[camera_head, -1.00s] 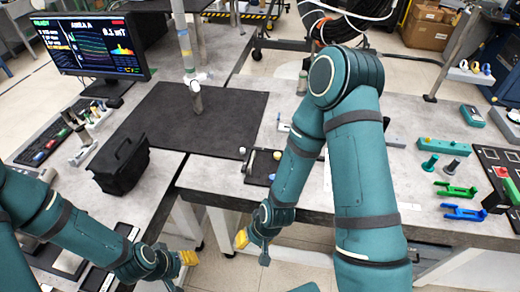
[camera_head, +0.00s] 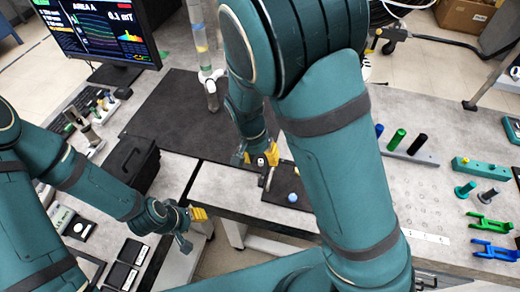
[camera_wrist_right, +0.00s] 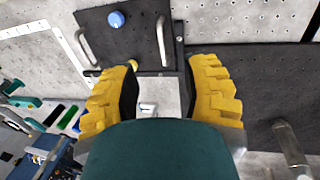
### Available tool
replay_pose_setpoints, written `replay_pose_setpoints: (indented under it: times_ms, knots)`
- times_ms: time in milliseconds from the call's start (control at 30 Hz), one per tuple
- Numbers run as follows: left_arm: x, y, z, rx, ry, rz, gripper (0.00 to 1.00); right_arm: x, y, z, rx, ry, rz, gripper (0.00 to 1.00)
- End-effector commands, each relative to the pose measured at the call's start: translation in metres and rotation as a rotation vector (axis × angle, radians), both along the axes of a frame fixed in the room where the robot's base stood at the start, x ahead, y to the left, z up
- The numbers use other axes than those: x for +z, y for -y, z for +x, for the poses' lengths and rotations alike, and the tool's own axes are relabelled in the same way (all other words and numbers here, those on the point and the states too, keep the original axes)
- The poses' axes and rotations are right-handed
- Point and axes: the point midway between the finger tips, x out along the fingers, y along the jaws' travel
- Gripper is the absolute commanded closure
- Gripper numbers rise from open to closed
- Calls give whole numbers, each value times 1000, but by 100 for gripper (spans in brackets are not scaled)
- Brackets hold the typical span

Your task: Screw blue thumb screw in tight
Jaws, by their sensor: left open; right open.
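The blue thumb screw (camera_head: 293,198) shows as a small round blue knob on a dark plate (camera_head: 272,195) at the table's front edge. In the right wrist view the blue knob (camera_wrist_right: 116,19) is near the top, left of the gap between my fingers. My right gripper (camera_head: 262,156) is open over the far side of the plate, apart from the blue knob. Its yellow fingers (camera_wrist_right: 160,95) are spread with a small white piece (camera_wrist_right: 148,109) visible between them. My left gripper (camera_head: 198,214) is open and empty, left of the plate. How far the screw is in cannot be told.
A black mat (camera_head: 160,125) lies behind. A black case (camera_head: 128,160) and a monitor (camera_head: 95,35) stand left. Green and blue brackets (camera_head: 490,222) lie right. A pole (camera_head: 205,60) rises behind my right arm.

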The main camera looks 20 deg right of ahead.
Motion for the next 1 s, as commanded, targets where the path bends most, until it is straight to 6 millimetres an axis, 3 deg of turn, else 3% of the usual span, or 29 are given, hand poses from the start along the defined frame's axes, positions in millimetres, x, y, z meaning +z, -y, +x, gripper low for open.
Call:
replay_pose_setpoints:
  times_ms: [600, 800, 1000]
  knots:
    - [-23, 1, 0, 0, -2, 5, 53, -104, 18, -11, 0, -4, 0, 55]
    - [-27, 1, 0, 0, -2, 5, 53, -123, 21, -13, 2, -1, 1, 55]
    - [-27, 1, 0, 1, -1, 6, 53, -128, 21, -13, 3, -1, 2, 55]
